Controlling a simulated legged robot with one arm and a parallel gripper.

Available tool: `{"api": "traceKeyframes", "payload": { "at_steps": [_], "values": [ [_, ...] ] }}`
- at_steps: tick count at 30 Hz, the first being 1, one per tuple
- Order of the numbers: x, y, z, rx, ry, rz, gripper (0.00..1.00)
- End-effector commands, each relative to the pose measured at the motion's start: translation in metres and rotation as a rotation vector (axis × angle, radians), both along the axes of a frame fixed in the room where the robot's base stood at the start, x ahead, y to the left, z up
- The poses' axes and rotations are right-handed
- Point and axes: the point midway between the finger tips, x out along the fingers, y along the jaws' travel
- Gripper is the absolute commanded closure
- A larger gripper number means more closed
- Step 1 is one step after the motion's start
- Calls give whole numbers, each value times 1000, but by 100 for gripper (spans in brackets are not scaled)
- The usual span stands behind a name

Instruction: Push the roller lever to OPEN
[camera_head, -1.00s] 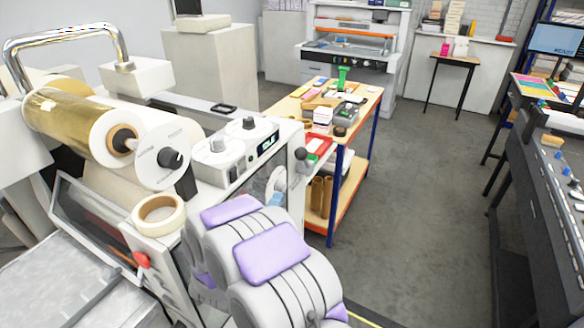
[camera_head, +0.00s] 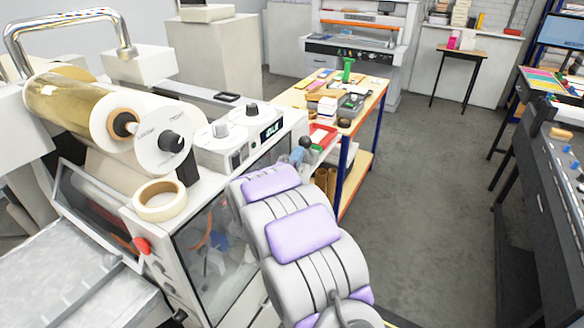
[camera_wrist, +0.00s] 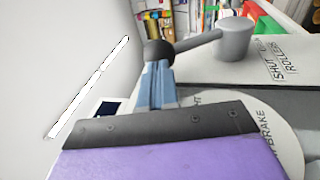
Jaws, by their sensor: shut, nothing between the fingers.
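The roller lever shows in the wrist view as a black ball knob (camera_wrist: 159,53) on a grey arm running right to a round grey hub (camera_wrist: 235,38). A plate beside the hub (camera_wrist: 285,62) reads "SHUT" and "ROLLER". In the head view the lever's dark knob (camera_head: 305,142) is small, at the machine's right end. My gripper (camera_wrist: 156,72) is shut and empty, its blue-grey fingers right at the knob. I cannot tell whether they touch it. The gripper also shows in the head view (camera_head: 283,169), partly hidden by my arm.
The white machine carries a gold foil roll (camera_head: 72,105), a tape ring (camera_head: 160,200) and a red button (camera_head: 142,245). A round "BRAKE" plate (camera_wrist: 272,125) lies below the lever. A cluttered workbench (camera_head: 372,88) stands behind. The grey floor (camera_head: 430,190) is clear.

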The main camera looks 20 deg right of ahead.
Motion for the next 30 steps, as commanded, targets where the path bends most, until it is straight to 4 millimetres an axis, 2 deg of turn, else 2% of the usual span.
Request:
{"api": "traceKeyframes", "payload": {
  "at_steps": [18,30],
  "values": [
    [4,-5,4,6,4,-1,100],
    [11,-15,25,95,72,-2,100]
  ]
}}
